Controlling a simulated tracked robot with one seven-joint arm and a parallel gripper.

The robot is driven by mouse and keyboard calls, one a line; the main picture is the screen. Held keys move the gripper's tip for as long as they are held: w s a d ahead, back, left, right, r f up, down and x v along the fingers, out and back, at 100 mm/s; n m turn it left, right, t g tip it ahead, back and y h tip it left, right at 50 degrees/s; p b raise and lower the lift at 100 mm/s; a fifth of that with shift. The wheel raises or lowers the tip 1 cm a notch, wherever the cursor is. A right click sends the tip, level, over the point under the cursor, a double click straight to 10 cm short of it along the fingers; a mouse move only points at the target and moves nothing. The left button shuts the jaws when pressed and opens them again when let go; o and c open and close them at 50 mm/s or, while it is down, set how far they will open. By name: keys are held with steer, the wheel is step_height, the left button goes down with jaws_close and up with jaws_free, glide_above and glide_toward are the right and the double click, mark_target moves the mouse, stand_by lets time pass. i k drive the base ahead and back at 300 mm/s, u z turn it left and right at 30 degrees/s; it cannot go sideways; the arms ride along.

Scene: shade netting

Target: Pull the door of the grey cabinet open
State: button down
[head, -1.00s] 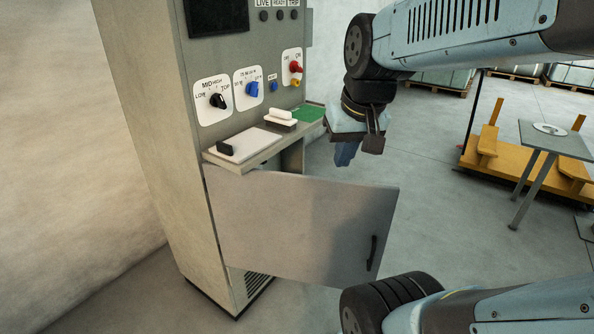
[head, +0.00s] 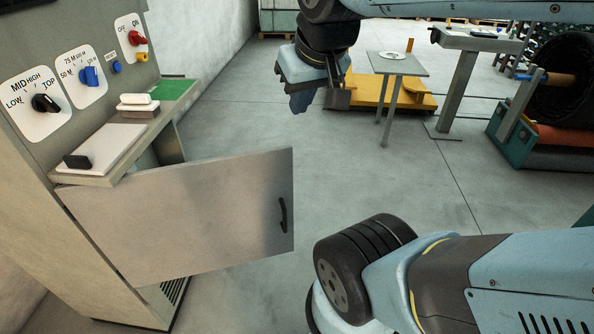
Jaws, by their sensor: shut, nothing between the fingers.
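The grey cabinet (head: 75,230) stands at the left. Its door (head: 190,215) hangs open, swung well out from the cabinet front toward the right. A dark handle (head: 283,215) sits near the door's free edge. My gripper (head: 310,98) is above and beyond the door, apart from it, pointing downward. Its fingers look closed and hold nothing. The inside of the cabinet is mostly hidden behind the door.
A shelf on the cabinet (head: 115,160) carries a white board, a white-topped block and a green pad (head: 175,90). Knobs are above. A small grey table (head: 397,65) and yellow platform (head: 370,92) stand behind. A roller machine (head: 545,145) is at right. The middle floor is clear.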

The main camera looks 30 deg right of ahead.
mark_target(155, 225)
steer(key=u, duration=1)
steer(key=i, duration=0.1)
steer(key=z, duration=2.55)
steer(key=k, duration=1.2)
steer(key=u, duration=1.45)
steer(key=i, duration=1)
steer(key=u, duration=0.1)
